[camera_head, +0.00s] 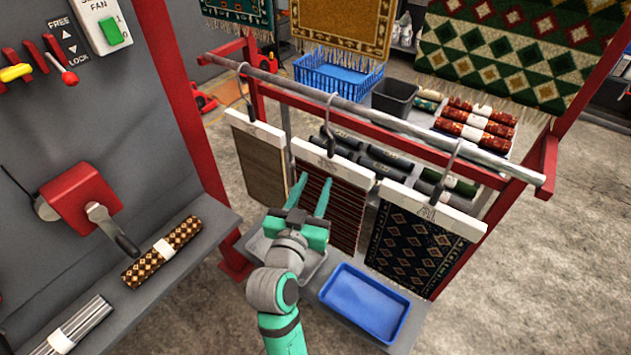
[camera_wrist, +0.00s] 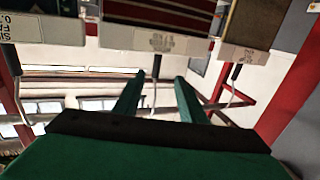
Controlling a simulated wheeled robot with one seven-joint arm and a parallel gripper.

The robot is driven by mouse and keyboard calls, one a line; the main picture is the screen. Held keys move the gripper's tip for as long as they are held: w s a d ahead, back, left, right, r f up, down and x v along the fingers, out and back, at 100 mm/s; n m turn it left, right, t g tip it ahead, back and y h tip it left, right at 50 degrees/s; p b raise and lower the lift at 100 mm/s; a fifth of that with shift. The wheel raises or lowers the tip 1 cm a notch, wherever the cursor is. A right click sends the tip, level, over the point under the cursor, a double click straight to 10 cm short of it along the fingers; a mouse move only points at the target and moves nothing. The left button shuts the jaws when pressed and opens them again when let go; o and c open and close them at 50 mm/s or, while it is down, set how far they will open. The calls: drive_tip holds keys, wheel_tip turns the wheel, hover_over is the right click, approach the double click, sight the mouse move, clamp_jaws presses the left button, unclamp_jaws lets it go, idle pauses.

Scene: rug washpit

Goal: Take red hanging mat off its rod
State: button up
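The red striped mat (camera_head: 337,222) hangs from the white clamp bar (camera_head: 352,172) of a hanger. Its hook (camera_head: 330,112) goes over the grey rod (camera_head: 375,120), between two other hanging mats. My gripper (camera_head: 314,178) is open and empty, in front of the red mat just below its clamp bar in the picture. In the wrist view, which looks upside down, the red mat (camera_wrist: 175,18) and its bar (camera_wrist: 155,42) lie past my open fingers (camera_wrist: 159,76). The hook (camera_wrist: 156,68) shows between the fingertips; I cannot tell the gap in depth.
A brown mat (camera_head: 258,165) hangs left and a dark patterned mat (camera_head: 412,250) right, both close by. A blue tray (camera_head: 365,302) sits below.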

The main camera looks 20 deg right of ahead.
sight(330, 135)
drive_tip(key=shift+d+r+x, duration=0.1)
drive_tip(key=shift+r+x, duration=0.1)
drive_tip(key=shift+x, duration=2.05)
drive_tip(key=shift+d+r+x, duration=0.1)
drive_tip(key=shift+r+x, duration=0.05)
drive_tip(key=shift+x, duration=2.1)
drive_tip(key=shift+d+r+x, duration=0.1)
drive_tip(key=shift+r+x, duration=0.1)
drive_tip(key=shift+x, duration=2.05)
drive_tip(key=shift+s, duration=0.1)
clamp_jaws()
drive_tip(key=shift+a, duration=0.1)
drive_tip(key=shift+r, duration=0.25)
drive_tip(key=shift+r, duration=2.05)
